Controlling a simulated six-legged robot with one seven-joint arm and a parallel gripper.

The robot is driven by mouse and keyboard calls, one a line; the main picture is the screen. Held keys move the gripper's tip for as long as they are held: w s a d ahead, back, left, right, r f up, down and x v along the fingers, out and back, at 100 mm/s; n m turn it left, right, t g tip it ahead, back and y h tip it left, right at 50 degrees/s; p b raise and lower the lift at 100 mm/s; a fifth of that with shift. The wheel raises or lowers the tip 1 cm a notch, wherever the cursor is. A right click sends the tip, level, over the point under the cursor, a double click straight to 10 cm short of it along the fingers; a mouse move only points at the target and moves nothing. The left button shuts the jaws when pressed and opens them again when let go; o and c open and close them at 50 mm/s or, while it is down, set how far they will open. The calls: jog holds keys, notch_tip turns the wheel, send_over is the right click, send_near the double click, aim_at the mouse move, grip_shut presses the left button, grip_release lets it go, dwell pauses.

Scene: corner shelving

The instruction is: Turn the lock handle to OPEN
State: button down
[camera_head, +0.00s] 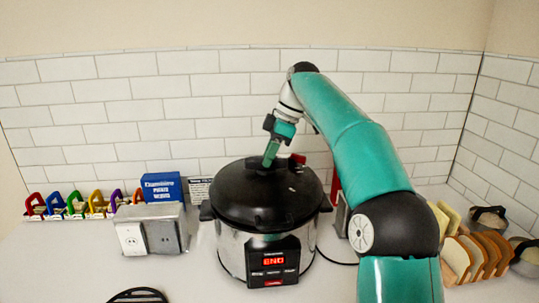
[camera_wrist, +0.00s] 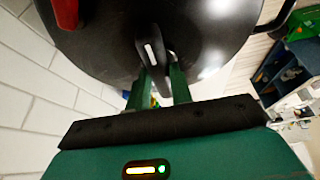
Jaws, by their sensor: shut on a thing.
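The pressure cooker (camera_head: 232,245) stands on the counter, with a black domed lid (camera_head: 245,205) and a lit red END display on its front. The lid also fills the top of the wrist view (camera_wrist: 205,35). My gripper (camera_head: 269,162) points down at the top of the lid. In the wrist view its two green fingers (camera_wrist: 165,80) are shut on the black lock handle (camera_wrist: 150,42), which has a small white mark. In the body view the fingers largely hide the handle. I cannot read any OPEN or lock label.
A metal outlet box (camera_head: 148,232) and a blue box (camera_head: 161,187) stand left of the cooker. Bread slices in a rack (camera_head: 470,255) and bowls (camera_head: 488,218) are at right. A tiled wall (camera_head: 150,110) is close behind.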

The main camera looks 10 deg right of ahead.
jog(key=shift+n, duration=0.6)
jog(key=c, duration=1.2)
grip_release()
jog(key=shift+c, duration=0.2)
jog(key=shift+r, duration=0.1)
jog(key=shift+w+d+r, duration=0.1)
jog(key=shift+d+r, duration=0.15)
jog(key=shift+r, duration=0.2)
jog(key=d, duration=1.2)
